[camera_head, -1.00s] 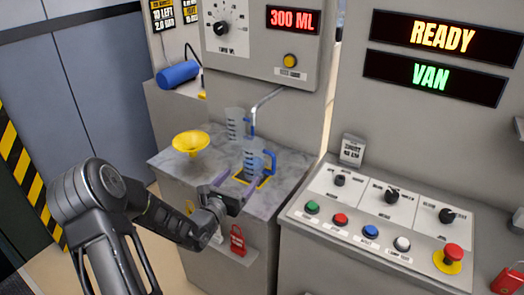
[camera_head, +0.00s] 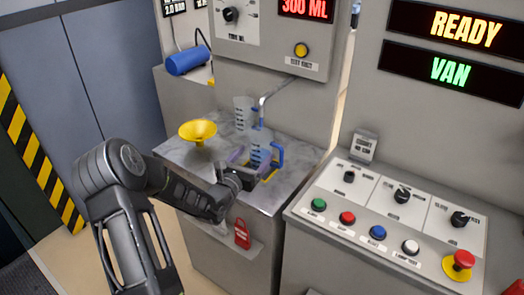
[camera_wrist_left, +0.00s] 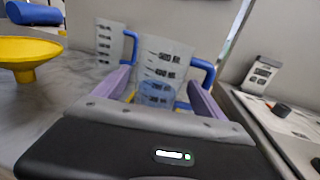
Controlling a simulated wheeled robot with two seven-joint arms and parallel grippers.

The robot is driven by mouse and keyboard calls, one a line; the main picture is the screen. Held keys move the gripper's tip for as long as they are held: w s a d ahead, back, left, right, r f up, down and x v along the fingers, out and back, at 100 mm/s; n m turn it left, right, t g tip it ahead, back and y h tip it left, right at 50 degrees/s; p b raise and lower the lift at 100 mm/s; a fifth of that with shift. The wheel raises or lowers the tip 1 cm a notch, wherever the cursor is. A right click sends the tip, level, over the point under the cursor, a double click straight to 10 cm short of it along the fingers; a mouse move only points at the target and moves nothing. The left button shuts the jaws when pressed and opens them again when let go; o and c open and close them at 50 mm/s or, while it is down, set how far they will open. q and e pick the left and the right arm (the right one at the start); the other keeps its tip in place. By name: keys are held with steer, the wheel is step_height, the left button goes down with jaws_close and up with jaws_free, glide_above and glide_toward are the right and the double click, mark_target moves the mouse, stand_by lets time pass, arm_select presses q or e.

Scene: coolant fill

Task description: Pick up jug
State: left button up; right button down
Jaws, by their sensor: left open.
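The jug (camera_head: 262,146) is a clear measuring jug with dark marks and a blue handle on its right, holding some blue liquid. In the left wrist view the jug (camera_wrist_left: 163,62) is straight ahead, between the purple fingers. My left gripper (camera_head: 254,160) is open, with its fingers on either side of the jug's lower part; I cannot tell whether they touch it. A second clear jug (camera_head: 243,113) with a blue handle stands behind it. My right gripper is not in view.
A yellow funnel (camera_head: 198,131) stands on the counter (camera_head: 186,152) to the left. A control panel (camera_head: 385,215) with knobs and buttons is to the right.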

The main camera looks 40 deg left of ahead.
arm_select(q)
steer(key=shift+w+a+p, duration=0.15)
steer(key=shift+w+p, duration=0.2)
steer(key=shift+w, duration=0.95)
steer(key=shift+w+a+p, duration=0.15)
steer(key=shift+w+p, duration=0.2)
steer(key=shift+w, duration=0.95)
steer(key=c, duration=1.7)
steer(key=shift+o, duration=0.2)
steer(key=shift+r, duration=0.15)
